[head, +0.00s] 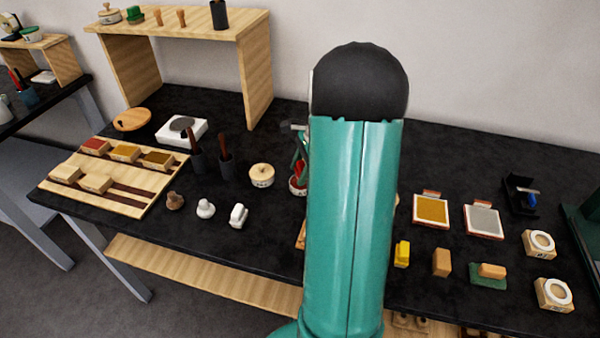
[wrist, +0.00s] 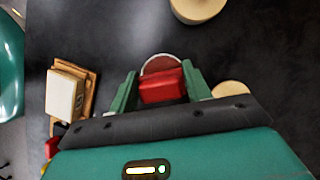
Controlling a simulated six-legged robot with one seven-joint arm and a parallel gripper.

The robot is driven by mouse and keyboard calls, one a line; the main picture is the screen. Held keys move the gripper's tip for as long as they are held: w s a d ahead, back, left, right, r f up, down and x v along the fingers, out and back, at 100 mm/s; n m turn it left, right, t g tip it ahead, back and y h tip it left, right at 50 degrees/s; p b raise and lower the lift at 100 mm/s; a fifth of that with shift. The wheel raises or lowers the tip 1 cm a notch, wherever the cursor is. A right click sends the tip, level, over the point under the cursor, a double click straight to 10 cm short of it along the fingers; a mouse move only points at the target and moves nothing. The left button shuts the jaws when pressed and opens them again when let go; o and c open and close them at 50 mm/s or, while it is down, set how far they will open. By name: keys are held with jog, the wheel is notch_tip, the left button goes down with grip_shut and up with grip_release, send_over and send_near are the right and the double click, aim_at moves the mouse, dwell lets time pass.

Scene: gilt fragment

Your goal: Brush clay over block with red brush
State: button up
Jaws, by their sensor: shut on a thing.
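My gripper (wrist: 160,88) is shut on the red brush (wrist: 162,87), whose red handle sits between the green fingers. The brush is over or in a round pot of red-brown clay (wrist: 160,63); I cannot tell whether its tip touches the clay. In the head view the clay pot (head: 297,189) shows just left of my arm, with my gripper (head: 301,165) above it. A pale block (wrist: 64,95) lies on a wooden board left of my gripper in the wrist view. In the head view my arm hides the block and most of that board.
A round lidded pot (head: 262,175) stands left of the clay pot, near two dark brush holders. A wooden tray (head: 125,200) with blocks lies at the left. Colour trays (head: 431,210) and small blocks are on the right. A wooden shelf (head: 200,35) stands behind.

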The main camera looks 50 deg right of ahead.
aim_at(300, 165)
jog(key=shift+r, duration=2.6)
